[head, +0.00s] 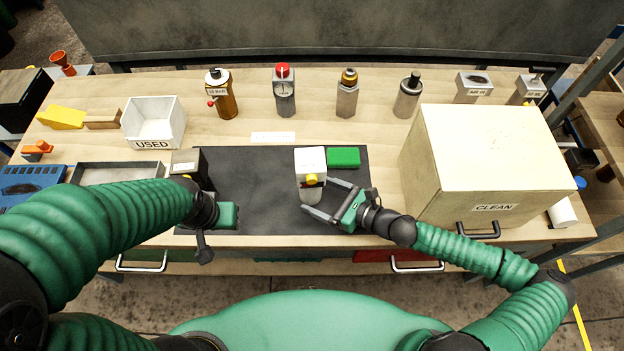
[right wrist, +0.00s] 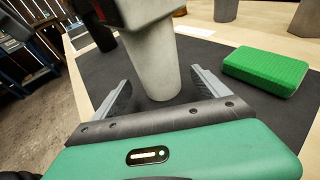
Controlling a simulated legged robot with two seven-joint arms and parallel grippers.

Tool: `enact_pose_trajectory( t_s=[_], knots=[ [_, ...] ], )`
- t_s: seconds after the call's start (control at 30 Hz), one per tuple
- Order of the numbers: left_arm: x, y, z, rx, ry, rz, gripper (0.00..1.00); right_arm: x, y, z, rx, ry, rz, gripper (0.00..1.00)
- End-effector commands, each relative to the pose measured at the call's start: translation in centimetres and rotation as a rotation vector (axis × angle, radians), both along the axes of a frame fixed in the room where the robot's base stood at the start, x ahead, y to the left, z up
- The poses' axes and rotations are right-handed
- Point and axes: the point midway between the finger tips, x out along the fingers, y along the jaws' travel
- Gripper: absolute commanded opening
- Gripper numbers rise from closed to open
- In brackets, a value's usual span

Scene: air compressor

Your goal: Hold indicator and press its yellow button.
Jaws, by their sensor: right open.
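The indicator (head: 310,158) stands upright on the dark mat, with a white boxy head, a yellow button (head: 312,180) on its near side and a grey cylindrical body. In the right wrist view the body (right wrist: 152,60) rises between my right gripper's fingers (right wrist: 163,85). My right gripper (head: 318,196) is open, with one finger on each side of the lower body; I see no clear contact. The button is not visible in the wrist view. My left gripper (head: 205,240) is over the mat's left front edge, well apart from the indicator; its jaws are unclear.
A green pad (head: 343,157) lies right of the indicator. A black box (head: 199,168) stands by my left gripper. The CLEAN box (head: 490,150) is at right, the USED bin (head: 153,122) at left. Several bottle-like devices line the back. The mat's middle (head: 255,185) is clear.

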Motion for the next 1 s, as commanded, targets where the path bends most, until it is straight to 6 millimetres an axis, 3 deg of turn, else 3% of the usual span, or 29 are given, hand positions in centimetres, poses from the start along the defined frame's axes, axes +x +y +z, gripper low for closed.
enact_pose_trajectory(
  t_s=[0.2, 0.5, 0.9, 1.0],
  knots=[
    [0.0, 0.0, -0.1, 0.0, -0.001, 0.0, 0.36, 1.1, 1.7, -0.5, 0.0, -0.001, 0.0, 0.85],
    [0.0, 0.0, -0.1, 0.0, -0.001, 0.0, 0.36, 1.3, 1.9, -0.6, 0.0, -0.002, -0.001, 0.85],
    [0.0, 0.0, -0.1, 0.0, -0.001, 0.0, 0.36, 1.3, 1.9, -0.6, 0.0, -0.001, 0.0, 0.34],
    [0.0, 0.0, -0.1, 0.0, -0.001, 0.0, 0.36, 1.3, 1.9, -0.6, 0.0, -0.001, 0.0, 0.25]
  ],
)
